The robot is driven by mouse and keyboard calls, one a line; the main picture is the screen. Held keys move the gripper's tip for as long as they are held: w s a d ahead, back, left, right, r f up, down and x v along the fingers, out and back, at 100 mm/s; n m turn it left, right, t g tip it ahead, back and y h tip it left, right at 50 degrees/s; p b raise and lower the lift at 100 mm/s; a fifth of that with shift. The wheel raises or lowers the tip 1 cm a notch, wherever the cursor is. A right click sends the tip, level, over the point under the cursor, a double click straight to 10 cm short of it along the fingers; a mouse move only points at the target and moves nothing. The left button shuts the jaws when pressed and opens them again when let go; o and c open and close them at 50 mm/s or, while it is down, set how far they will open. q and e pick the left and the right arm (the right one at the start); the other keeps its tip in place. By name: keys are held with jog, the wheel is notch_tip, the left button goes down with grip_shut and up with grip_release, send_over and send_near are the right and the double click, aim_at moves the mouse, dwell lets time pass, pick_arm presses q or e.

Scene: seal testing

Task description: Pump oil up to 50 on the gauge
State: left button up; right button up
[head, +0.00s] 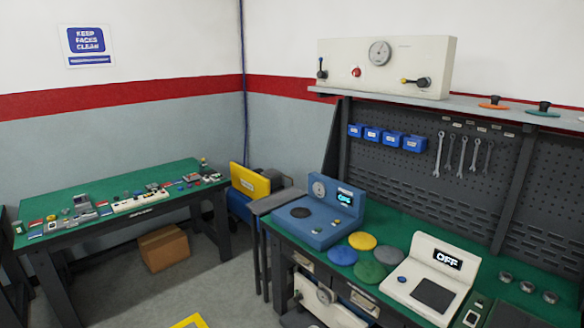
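A white panel box (345,65) stands on the shelf over the workbench. It carries a round gauge (379,53), a red knob (356,71), a lever with a black knob (321,67) at its left and a yellow-and-black handle (414,82) at its right. A blue machine (318,228) on the bench has a small dial (319,189) and a lit display. Under the bench is a white unit (312,299) with a round dial (325,293), partly cut off. The dial readings are too small to tell, and I cannot tell which gauge is the oil gauge. Neither gripper is in view.
A white machine (464,253) showing "OFF" and several coloured discs (362,241) sit on the green bench. Wrenches (462,155) and blue bins (382,136) hang behind. A cluttered green table (95,236) stands left, with a cardboard box (163,248) beneath. Floor between is mostly clear.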

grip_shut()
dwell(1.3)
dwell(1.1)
